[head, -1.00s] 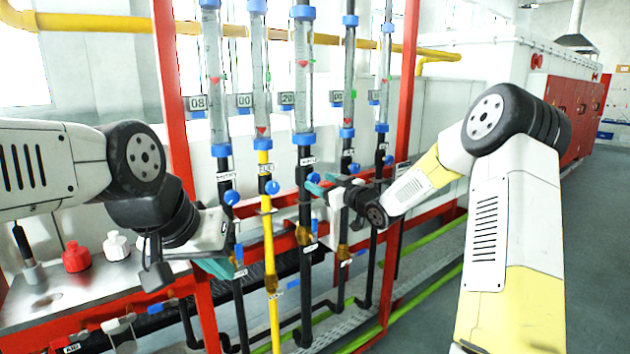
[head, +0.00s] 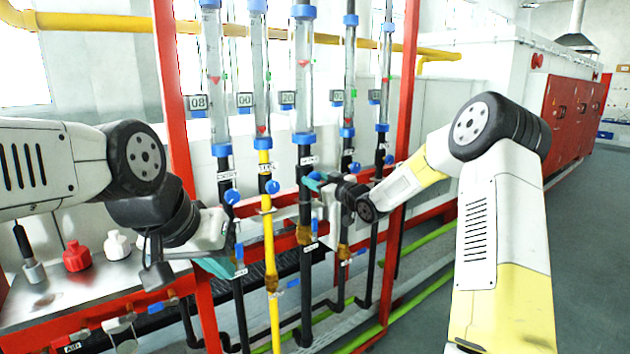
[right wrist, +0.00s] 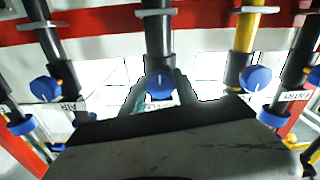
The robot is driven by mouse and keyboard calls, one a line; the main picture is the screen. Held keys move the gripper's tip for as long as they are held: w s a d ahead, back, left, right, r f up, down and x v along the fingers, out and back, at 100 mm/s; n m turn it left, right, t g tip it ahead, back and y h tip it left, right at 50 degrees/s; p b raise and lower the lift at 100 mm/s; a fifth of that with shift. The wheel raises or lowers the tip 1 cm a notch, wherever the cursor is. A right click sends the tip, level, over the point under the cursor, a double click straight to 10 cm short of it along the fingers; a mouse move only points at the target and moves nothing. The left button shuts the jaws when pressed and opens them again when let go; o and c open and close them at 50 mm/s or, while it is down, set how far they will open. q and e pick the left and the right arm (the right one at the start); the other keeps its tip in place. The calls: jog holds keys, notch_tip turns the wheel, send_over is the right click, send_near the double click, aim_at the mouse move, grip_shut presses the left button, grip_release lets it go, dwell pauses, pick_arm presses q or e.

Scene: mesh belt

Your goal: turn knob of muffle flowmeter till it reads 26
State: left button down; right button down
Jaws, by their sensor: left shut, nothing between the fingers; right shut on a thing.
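My right gripper (head: 314,181) is at the blue knob of the middle flowmeter, the glass tube (head: 303,70) on a black pipe. In the right wrist view its teal fingers are on both sides of that blue knob (right wrist: 160,85), shut on it. The small display (head: 288,99) beside this tube seems to read 20. A red float (head: 303,62) shows inside the tube. My left gripper (head: 237,264) is shut and empty, low in front of the leftmost pipe.
More flowmeters stand either side, with displays such as 08 (head: 197,102) and 00 (head: 245,100). A blue knob (head: 272,187) sits on the yellow pipe (head: 268,230) close left. A red post (head: 404,130) stands to the right. A metal bench with red (head: 77,257) and white caps is at lower left.

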jog(key=n, duration=1)
dwell(0.4)
jog(key=shift+n, duration=0.3)
jog(key=shift+f, duration=0.1)
jog(key=c, duration=0.9)
grip_release()
